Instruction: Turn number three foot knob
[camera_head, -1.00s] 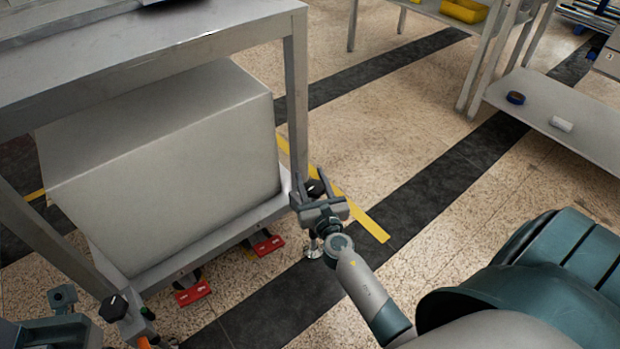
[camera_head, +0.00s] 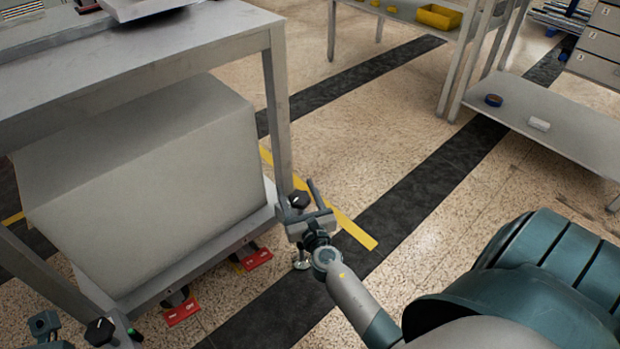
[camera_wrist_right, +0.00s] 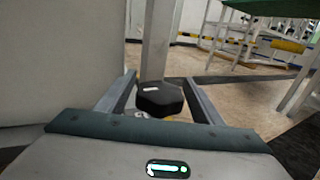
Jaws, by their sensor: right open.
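A black foot knob (camera_head: 299,199) with a white mark sits at the bottom of the bench's right front leg, above a metal foot. In the right wrist view the knob (camera_wrist_right: 160,98) stands between my two fingers, with a gap on each side. My right gripper (camera_head: 299,194) is open around it. A second black knob (camera_head: 99,331) with a white mark is at the near left leg. Part of my left gripper (camera_head: 43,325) shows at the bottom left edge; its fingers cannot be made out. I cannot read a number on either knob.
A large grey box (camera_head: 150,190) fills the space under the bench (camera_head: 150,60). Red pedals (camera_head: 182,312) stick out below it. The floor between is clear.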

